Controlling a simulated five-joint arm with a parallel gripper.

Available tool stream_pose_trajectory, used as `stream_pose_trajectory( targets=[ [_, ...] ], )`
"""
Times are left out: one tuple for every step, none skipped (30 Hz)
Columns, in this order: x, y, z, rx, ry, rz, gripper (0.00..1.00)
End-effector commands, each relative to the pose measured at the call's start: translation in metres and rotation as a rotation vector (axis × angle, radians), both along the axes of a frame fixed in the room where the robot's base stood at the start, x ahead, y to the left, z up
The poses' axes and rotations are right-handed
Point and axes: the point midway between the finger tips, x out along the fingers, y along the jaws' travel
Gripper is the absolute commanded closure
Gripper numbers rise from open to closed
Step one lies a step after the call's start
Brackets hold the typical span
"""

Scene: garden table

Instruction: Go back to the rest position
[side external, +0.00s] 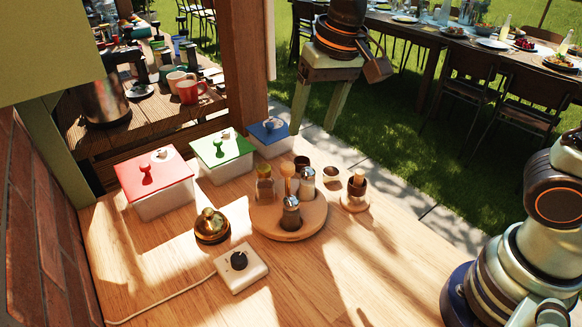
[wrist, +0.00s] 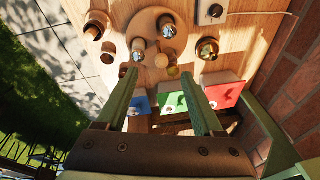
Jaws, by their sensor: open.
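My gripper (side external: 314,130) hangs in the upper middle of the side view, fingers pointing down, open and empty. It appears to be above the back of the wooden table (side external: 340,262). In the wrist view its two green fingers (wrist: 158,77) are spread apart, with nothing held between them. Beyond the fingertips, white boxes with a red lid (side external: 153,170), a green lid (side external: 222,147) and a blue lid (side external: 268,131) show in a row.
A round wooden tray (side external: 305,222) holds several shakers and jars. A brick wall (side external: 40,225) borders the left. The front right tabletop is clear.

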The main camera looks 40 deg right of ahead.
Motion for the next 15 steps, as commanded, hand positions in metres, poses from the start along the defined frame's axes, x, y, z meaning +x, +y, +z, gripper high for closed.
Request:
stream_pose_trajectory(
  targets=[
    [-0.006, -0.018, 0.006, -0.002, -0.035, 0.011, 0.31],
    [-0.010, -0.027, 0.008, -0.007, -0.053, 0.023, 0.31],
    [-0.016, -0.038, 0.010, -0.013, -0.077, 0.040, 0.31],
    [-0.020, -0.047, 0.011, -0.019, -0.096, 0.051, 0.31],
    [-0.024, -0.055, 0.012, -0.026, -0.114, 0.063, 0.31],
    [-0.030, -0.066, 0.013, -0.037, -0.138, 0.080, 0.31],
    [-0.035, -0.073, 0.013, -0.046, -0.157, 0.091, 0.31],
    [-0.039, -0.080, 0.013, -0.056, -0.173, 0.102, 0.31],
    [-0.045, -0.089, 0.012, -0.069, -0.192, 0.117, 0.31],
    [-0.049, -0.095, 0.012, -0.080, -0.208, 0.127, 0.31],
    [-0.053, -0.100, 0.011, -0.089, -0.221, 0.135, 0.31],
    [-0.057, -0.106, 0.010, -0.103, -0.236, 0.147, 0.31],
    [-0.060, -0.110, 0.009, -0.111, -0.245, 0.154, 0.31],
    [-0.063, -0.113, 0.008, -0.119, -0.254, 0.163, 0.31],
    [-0.066, -0.117, 0.007, -0.129, -0.264, 0.170, 0.31]
  ],
)
